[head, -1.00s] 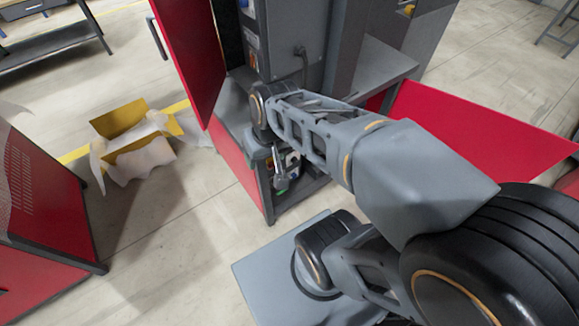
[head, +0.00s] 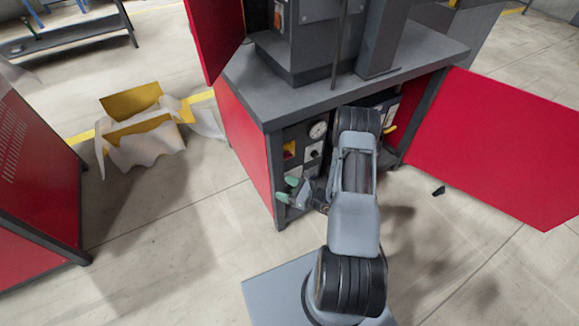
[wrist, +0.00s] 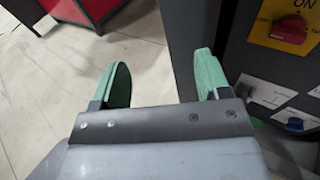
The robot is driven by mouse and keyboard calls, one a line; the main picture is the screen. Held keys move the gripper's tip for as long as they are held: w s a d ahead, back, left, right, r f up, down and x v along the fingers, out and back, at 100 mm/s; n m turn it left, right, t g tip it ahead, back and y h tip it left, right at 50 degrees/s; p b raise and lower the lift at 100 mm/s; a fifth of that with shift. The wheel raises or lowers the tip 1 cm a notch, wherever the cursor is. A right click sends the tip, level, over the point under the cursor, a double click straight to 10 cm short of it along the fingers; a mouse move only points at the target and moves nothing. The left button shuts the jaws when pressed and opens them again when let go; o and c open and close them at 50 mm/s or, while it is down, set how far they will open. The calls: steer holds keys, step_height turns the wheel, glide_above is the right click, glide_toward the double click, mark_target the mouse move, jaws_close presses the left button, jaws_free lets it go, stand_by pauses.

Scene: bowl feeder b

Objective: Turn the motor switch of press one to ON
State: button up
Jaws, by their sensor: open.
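The motor switch (wrist: 291,28) is a red knob on a yellow plate marked ON, at the upper right of the wrist view. In the head view the yellow plate with red (head: 289,149) sits at the upper left of the panel inside the open press cabinet (head: 262,125). My gripper (wrist: 163,80) is open and empty, its green fingertips apart, left of the switch and lower in the wrist view. In the head view my gripper (head: 292,188) is at the cabinet front, below the switch. The knob's exact setting is hard to read.
A blue knob (wrist: 295,124) and a dark blue one (wrist: 244,89) sit on white plates below the switch. A gauge (head: 318,130) is on the same panel. An open red door (head: 500,145) spreads right. A yellow box (head: 135,115) lies on the floor at left.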

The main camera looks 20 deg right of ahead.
steer(key=d+f+m+t+h, duration=0.3)
steer(key=d+f+m+h, duration=0.1)
steer(key=d+f, duration=0.1)
steer(key=m+t+h, duration=0.2)
steer(key=h, duration=0.3)
glide_toward(289, 158)
steer(key=w+b, duration=0.1)
steer(key=w, duration=0.2)
steer(key=w+b, duration=0.1)
steer(key=w, duration=0.2)
steer(key=w+a+b, duration=0.1)
steer(key=w, duration=0.3)
steer(key=shift+b, duration=0.3)
steer(key=shift+c, duration=0.5)
steer(key=shift+s, duration=0.1)
steer(key=c, duration=0.8)
steer(key=shift+m, duration=0.3)
steer(key=shift+c, duration=0.2)
